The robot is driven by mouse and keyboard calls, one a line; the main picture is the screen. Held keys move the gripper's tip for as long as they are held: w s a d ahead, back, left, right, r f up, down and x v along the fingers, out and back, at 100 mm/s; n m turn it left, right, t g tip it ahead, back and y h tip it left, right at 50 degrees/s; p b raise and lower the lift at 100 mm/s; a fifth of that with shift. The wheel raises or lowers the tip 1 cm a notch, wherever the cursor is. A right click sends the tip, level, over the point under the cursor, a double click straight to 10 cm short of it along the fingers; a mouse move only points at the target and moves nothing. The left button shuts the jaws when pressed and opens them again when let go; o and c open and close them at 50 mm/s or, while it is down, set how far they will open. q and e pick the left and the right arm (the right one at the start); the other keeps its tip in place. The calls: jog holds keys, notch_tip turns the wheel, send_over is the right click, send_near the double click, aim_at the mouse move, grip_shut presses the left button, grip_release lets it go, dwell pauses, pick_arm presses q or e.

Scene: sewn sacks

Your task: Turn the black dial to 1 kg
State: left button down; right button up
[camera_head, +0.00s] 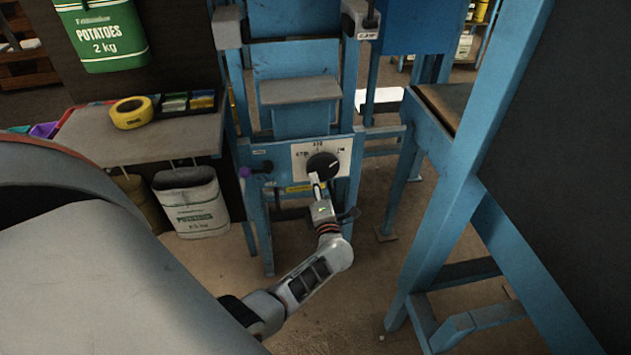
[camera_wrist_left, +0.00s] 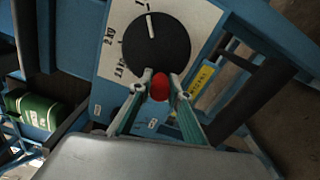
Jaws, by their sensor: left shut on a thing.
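The black dial (camera_head: 322,166) sits on a white scale plate (camera_head: 300,158) on the blue machine's front. In the left wrist view the dial (camera_wrist_left: 156,45) has a white pointer line directed towards a partly cut-off label (camera_wrist_left: 139,3) that appears to start with 1. A "2 kg" label (camera_wrist_left: 108,36) is at the left. My left gripper (camera_head: 315,180) is at the dial's lower left edge in the head view. I cannot tell whether the knob belongs to the dial. My right gripper is not in view.
A small bench (camera_head: 150,140) with yellow tape (camera_head: 132,112) stands left of the machine. A white potato sack (camera_head: 191,204) is below it and a green sack (camera_head: 101,34) hangs above. A blue frame (camera_head: 460,200) with a dark panel is at the right.

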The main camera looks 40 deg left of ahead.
pick_arm(q)
jog(key=shift+r, duration=0.1)
jog(key=c, duration=1.9)
grip_release()
jog(key=v, duration=1.2)
